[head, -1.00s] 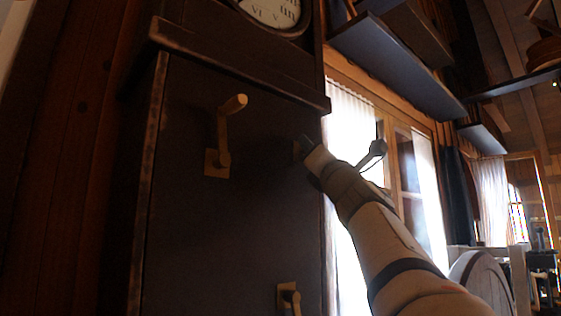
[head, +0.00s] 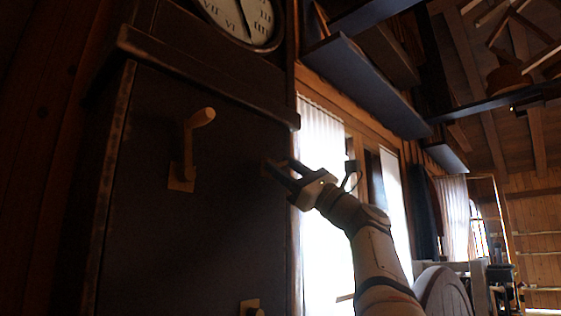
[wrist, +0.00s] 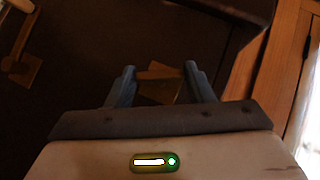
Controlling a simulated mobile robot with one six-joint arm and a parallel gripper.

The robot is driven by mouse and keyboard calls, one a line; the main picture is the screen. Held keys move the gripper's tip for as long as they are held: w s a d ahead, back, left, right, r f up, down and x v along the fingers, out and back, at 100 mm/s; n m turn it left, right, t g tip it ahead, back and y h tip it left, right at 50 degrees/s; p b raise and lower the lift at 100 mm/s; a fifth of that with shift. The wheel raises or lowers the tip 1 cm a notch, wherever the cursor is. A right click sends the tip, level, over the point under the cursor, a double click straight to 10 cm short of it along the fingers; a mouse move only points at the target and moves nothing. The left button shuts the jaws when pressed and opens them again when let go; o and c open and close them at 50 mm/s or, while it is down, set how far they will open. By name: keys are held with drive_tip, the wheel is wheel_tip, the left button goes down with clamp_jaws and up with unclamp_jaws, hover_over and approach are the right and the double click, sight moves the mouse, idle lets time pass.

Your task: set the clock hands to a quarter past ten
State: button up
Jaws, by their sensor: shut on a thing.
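The clock face (head: 240,14) is white with dark Roman numerals, at the top of a tall dark case (head: 190,215). Only its lower part shows, with a dark hand lying across it, so the time cannot be read. My gripper (head: 277,171) is at the right side of the case front, shut on a wooden crank handle (wrist: 160,73). In the wrist view the handle lies between the two fingers, with its square wooden plate (wrist: 160,92) behind. A second wooden crank (head: 188,145) sticks out at the left, its grip upward; the wrist view also shows it (wrist: 22,60).
A third wooden fitting (head: 250,307) is cut off at the bottom of the head view. A ledge (head: 200,82) juts out above the cranks. Shelves (head: 365,90) and a bright window (head: 325,240) are to the right.

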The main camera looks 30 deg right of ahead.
drive_tip(key=n+g+p, duration=0.1)
drive_tip(key=n+g, duration=0.1)
drive_tip(key=n+g+y+p, duration=0.1)
drive_tip(key=n+g+p, duration=0.1)
drive_tip(key=n, duration=0.1)
drive_tip(key=r+n+g+p, duration=0.1)
drive_tip(key=n, duration=0.1)
drive_tip(key=shift+d+n+g+y+p, duration=0.15)
drive_tip(key=shift+n+g+y+p, duration=0.15)
drive_tip(key=shift+g+p, duration=0.1)
drive_tip(key=shift+f+n+g+p, duration=0.2)
drive_tip(key=shift+n+g+p, duration=0.4)
drive_tip(key=shift+n+g, duration=0.75)
drive_tip(key=shift+c, duration=0.2)
drive_tip(key=shift+n, duration=0.25)
drive_tip(key=shift+w+f+n+g+h, duration=0.1)
drive_tip(key=shift+f+n+g+h, duration=0.15)
drive_tip(key=shift+n+h, duration=0.15)
drive_tip(key=shift+o, duration=0.3)
drive_tip(key=shift+f, duration=0.1)
drive_tip(key=o, duration=0.9)
drive_tip(key=shift+o, duration=0.2)
drive_tip(key=shift+s+r, duration=0.2)
